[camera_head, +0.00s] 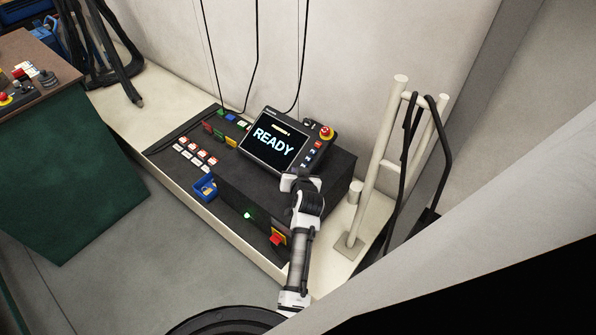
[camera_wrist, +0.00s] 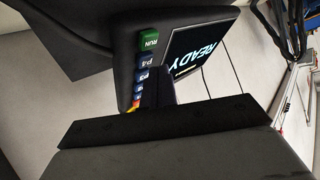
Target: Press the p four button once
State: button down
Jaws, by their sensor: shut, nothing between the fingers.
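The control pendant (camera_head: 272,140) leans on the black console, its screen reading READY. In the wrist view, its screen (camera_wrist: 192,50) and a column of buttons show sideways. The P4 button (camera_wrist: 146,62) is blue with white lettering, between the green RUN button (camera_wrist: 149,41) and more blue buttons. My gripper (camera_wrist: 156,88) is shut and empty, its dark fingers close to the button column near P4. I cannot tell whether they touch it. In the head view my arm's end covers the pendant's lower right corner, so P4 cannot be made out there.
A red emergency stop (camera_head: 326,132) sits at the pendant's upper right. A pale pipe rack (camera_head: 372,160) with black hoses stands right of my arm.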

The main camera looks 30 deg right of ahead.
jog(key=shift+a+r, duration=0.1)
jog(key=shift+r, duration=0.15)
jog(key=r+p, duration=0.1)
jog(key=a+r+p, duration=0.1)
jog(key=r+p, duration=0.1)
jog(key=s+a+r+p, duration=0.1)
jog(key=shift+a+r+p, duration=0.1)
jog(key=shift+r+p, duration=0.05)
jog(key=shift+p, duration=0.25)
dwell(0.8)
